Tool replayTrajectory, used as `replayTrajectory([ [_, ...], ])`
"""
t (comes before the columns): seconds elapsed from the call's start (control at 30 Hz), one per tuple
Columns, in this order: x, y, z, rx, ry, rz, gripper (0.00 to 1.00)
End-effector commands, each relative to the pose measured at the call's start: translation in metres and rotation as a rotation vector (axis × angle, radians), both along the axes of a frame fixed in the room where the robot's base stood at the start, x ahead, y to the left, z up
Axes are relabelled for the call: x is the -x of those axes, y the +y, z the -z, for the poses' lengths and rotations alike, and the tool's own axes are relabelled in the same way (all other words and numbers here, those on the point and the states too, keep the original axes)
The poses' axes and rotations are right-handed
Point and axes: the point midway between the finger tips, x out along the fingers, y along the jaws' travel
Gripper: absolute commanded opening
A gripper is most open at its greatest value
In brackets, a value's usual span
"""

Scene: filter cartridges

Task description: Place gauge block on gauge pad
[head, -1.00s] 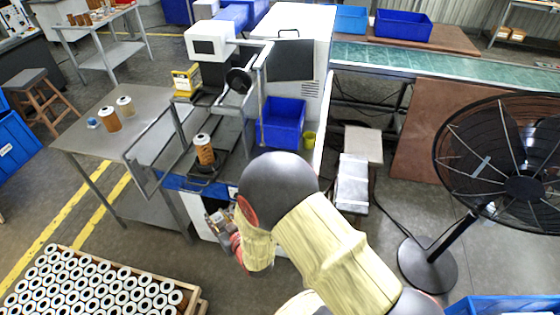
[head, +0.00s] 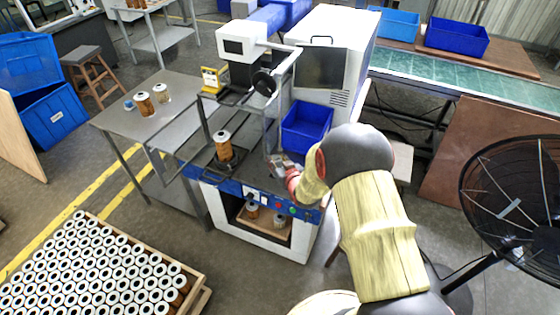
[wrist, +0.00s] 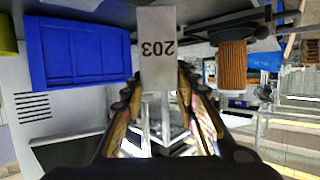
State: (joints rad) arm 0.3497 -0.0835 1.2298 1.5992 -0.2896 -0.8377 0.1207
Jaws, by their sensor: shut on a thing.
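The gauge block (wrist: 158,48), a pale grey slab marked 203, is between the fingers of my gripper (wrist: 160,95) in the wrist view, its lettering upside down there. My gripper is shut on it. In the head view my gripper (head: 277,162) is over the machine's front worktop, right of the standing orange filter cartridge and just in front of the blue bin. The block is too small to make out clearly there. I cannot tell which surface is the gauge pad.
The blue bin (head: 306,127) and orange cartridge (head: 223,146) stand close to my gripper. The machine's metal frame (head: 176,135) rises around the worktop. A side table (head: 125,117) holds more cartridges. A crate of cartridges (head: 196,279) and a fan (head: 515,200) stand on the floor.

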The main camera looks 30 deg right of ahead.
Motion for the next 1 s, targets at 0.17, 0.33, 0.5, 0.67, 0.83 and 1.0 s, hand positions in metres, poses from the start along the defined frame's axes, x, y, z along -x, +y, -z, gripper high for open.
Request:
replayTrajectory([
  [0.17,-0.018,-0.023,-0.001,0.001,-0.002,0.002,0.00],
  [0.33,-0.022,-0.028,0.002,-0.001,-0.001,0.000,0.00],
  [0.5,-0.021,-0.027,0.023,-0.001,0.000,-0.001,0.00],
  [0.67,-0.022,-0.027,0.035,0.000,-0.002,0.000,0.00],
  [0.83,-0.022,-0.027,0.034,0.000,-0.002,0.000,0.00],
  [1.0,-0.022,-0.027,0.038,0.000,-0.002,0.000,0.00],
])
